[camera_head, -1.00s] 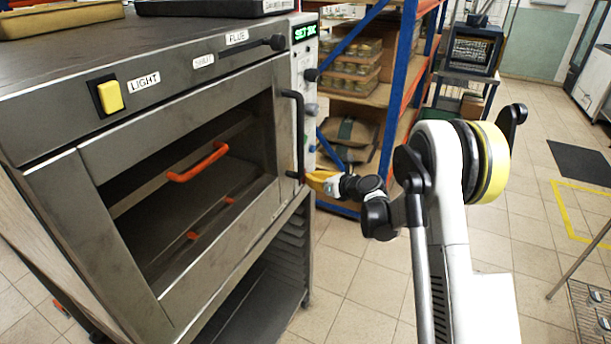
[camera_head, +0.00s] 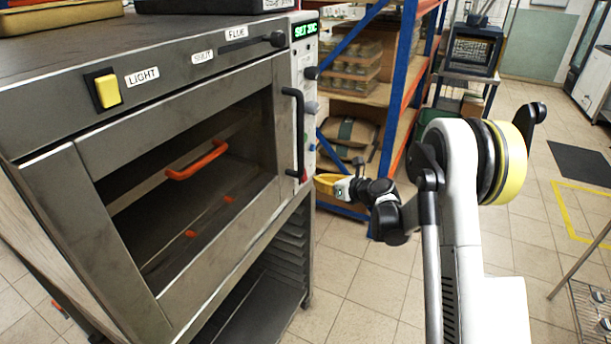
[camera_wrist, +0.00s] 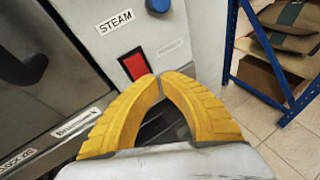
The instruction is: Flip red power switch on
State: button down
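The red power switch (camera_wrist: 134,65) is a red rocker in a black frame on the oven's light side panel, below the STEAM label, in the wrist view. In the head view my gripper (camera_head: 320,181) is beside the lower part of the oven's control panel (camera_head: 305,99).
A blue knob (camera_wrist: 158,5) sits above the switch. The oven's black door handle (camera_head: 294,133) is left of the panel. A yellow LIGHT switch (camera_head: 108,90) is on the oven front. A blue and orange shelf rack (camera_head: 401,80) stands behind; open floor lies to the right.

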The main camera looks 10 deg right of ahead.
jog(key=s+d, duration=0.1)
jog(key=s+d+b, duration=0.1)
jog(key=d, duration=0.1)
jog(key=shift+f, duration=0.35)
jog(key=shift+a, duration=0.1)
